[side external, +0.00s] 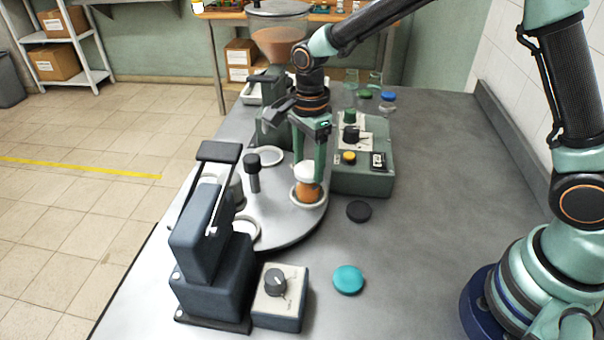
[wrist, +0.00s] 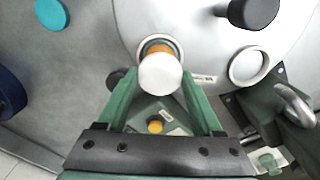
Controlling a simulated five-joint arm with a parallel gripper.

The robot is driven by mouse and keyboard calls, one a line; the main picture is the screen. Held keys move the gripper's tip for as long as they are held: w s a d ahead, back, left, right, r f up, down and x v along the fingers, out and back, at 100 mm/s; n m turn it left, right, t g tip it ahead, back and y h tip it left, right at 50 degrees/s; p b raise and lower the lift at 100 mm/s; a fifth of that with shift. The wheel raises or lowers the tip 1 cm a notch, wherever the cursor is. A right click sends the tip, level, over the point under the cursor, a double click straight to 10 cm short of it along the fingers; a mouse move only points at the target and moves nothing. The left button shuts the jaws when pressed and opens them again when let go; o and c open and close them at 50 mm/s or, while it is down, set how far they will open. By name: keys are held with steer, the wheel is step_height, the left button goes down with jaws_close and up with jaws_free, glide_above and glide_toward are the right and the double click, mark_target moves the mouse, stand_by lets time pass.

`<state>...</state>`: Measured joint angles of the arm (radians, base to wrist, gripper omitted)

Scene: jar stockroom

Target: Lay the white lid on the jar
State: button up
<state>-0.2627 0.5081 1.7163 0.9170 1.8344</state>
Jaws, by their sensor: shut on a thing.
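The white lid (side external: 307,169) is held between the green fingers of my gripper (side external: 310,165), which points down. The jar (side external: 307,190), with orange contents, stands upright in a white ring seat on the round grey turntable. The lid is right over the jar's top; I cannot tell whether they touch. In the wrist view the lid (wrist: 160,75) sits between the fingertips (wrist: 159,84) and hides much of the jar (wrist: 159,47), whose orange contents and ring show beyond it.
The turntable (side external: 280,205) has empty ring seats and a black-knobbed post (side external: 253,172). A green control box (side external: 365,175) stands close behind the gripper. A black lid (side external: 359,211) and a teal lid (side external: 348,279) lie on the bench. A dark press (side external: 210,255) stands front left.

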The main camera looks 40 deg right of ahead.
steer(key=shift+f, duration=0.6)
stand_by(1.3)
steer(key=o, duration=1.3)
steer(key=shift+o, duration=0.2)
steer(key=shift+r, duration=0.1)
steer(key=shift+r, duration=3.4)
